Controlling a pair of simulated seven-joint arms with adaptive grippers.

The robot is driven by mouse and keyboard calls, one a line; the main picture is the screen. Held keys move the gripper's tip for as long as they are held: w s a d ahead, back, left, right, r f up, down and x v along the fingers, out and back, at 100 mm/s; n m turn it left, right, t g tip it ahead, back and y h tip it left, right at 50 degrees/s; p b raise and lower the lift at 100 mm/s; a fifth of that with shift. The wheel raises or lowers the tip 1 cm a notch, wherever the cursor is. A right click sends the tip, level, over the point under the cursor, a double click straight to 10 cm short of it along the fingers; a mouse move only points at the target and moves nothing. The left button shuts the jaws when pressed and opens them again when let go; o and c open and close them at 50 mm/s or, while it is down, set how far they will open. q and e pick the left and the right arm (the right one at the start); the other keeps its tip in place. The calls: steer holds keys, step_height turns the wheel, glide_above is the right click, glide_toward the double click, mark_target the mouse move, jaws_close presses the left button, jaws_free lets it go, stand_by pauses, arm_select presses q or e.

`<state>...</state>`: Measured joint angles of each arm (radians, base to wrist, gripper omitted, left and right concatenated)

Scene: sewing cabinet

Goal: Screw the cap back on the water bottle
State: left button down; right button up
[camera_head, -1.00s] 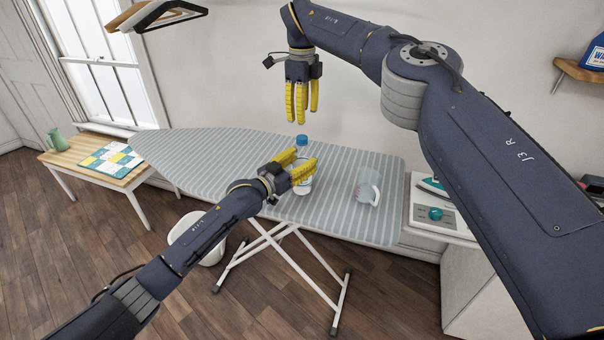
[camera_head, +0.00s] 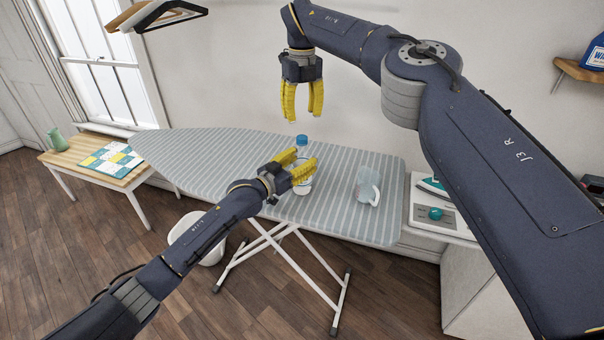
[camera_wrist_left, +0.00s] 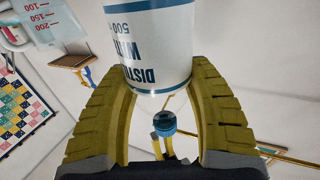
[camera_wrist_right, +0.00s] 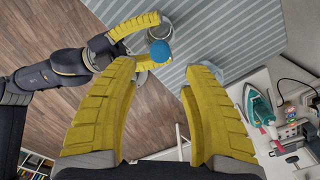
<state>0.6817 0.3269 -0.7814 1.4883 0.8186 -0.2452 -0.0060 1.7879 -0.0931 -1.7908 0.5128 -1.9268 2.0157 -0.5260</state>
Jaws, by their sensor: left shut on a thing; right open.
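The water bottle (camera_head: 303,186) stands upright on the ironing board, and its white label shows close up in the left wrist view (camera_wrist_left: 160,55). The blue cap (camera_head: 302,140) sits at the top of the bottle; how tightly it is seated I cannot tell. The cap also shows in the right wrist view (camera_wrist_right: 160,51). My left gripper (camera_head: 303,168) is shut around the bottle's body. My right gripper (camera_head: 303,114) is open and empty, fingers pointing down, above the cap and apart from it.
The striped ironing board (camera_head: 220,160) has free room left of the bottle. A clear measuring jug (camera_head: 367,186) is close to its right. An iron (camera_head: 432,186) is on the white cabinet at the right. A side table (camera_head: 85,174) with a green jug (camera_head: 58,140) is at the left.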

mark_target(302, 137)
steer(key=shift+f, duration=0.1)
steer(key=shift+f, duration=3.95)
steer(key=shift+c, duration=0.2)
jaws_close()
steer(key=shift+c, duration=0.4)
jaws_free()
step_height(302, 137, up, 12)
